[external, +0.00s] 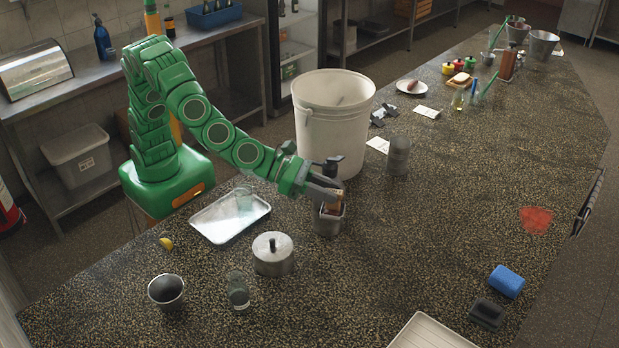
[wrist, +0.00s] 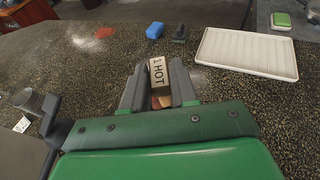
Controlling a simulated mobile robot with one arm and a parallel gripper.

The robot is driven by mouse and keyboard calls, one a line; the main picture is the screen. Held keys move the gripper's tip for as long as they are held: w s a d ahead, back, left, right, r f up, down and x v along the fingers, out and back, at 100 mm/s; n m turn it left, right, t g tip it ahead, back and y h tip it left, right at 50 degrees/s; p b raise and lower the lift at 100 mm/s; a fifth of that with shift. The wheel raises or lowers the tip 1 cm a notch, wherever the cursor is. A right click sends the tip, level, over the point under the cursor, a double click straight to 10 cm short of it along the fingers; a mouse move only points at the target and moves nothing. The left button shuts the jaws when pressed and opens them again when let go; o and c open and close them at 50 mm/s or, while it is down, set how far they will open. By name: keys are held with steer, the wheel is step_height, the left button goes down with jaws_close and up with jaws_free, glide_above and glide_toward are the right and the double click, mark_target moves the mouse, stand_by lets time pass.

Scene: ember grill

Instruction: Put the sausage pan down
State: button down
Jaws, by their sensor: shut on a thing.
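The sausage pan, a small deep grey metal container (external: 328,222), is below my gripper (external: 328,192) in the external view. A pale upright block marked "1 HOT" (wrist: 158,73) stands between the two grey fingers in the wrist view, and my gripper is shut on it. Reddish-brown contents show just below the block, mostly hidden by the fingers. The pan looks upright, at or very near the speckled counter (external: 420,250); I cannot tell whether its bottom touches.
A large white bucket (external: 318,125) stands close behind my gripper. A grey cylinder (external: 398,155) is to the right, a lidded pot (external: 272,255) to the front left, and a metal tray (external: 215,222) to the left. The counter to the right is mostly clear.

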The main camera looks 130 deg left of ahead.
steer(key=w+a+r+n+g+y, duration=0.3)
steer(key=a+n+g+y, duration=0.1)
steer(key=a, duration=0.5)
steer(key=w+a+r+n+g+y, duration=0.25)
steer(key=a+n+g, duration=0.2)
steer(key=a, duration=0.35)
steer(key=s+a+f+n+g+y, duration=0.25)
steer(key=a+f+n+g, duration=0.25)
steer(key=a+f, duration=0.25)
steer(key=shift+s+a+f+n+g+h, duration=0.3)
steer(key=shift+s+a+f+n+g, duration=0.4)
steer(key=shift+f, duration=2)
steer(key=shift+s+a+f+n+g+h, duration=0.45)
steer(key=shift+s+f+g, duration=0.5)
steer(key=shift+f, duration=1.75)
steer(key=shift+s+a+f+n+g+h, duration=0.15)
steer(key=shift+s+a+f+n+g, duration=0.5)
steer(key=shift+f, duration=2.05)
steer(key=shift+s+f+m, duration=0.25)
steer(key=shift+s+f, duration=0.05)
steer(key=shift+f, duration=0.35)
steer(key=c, duration=0.8)
jaws_free()
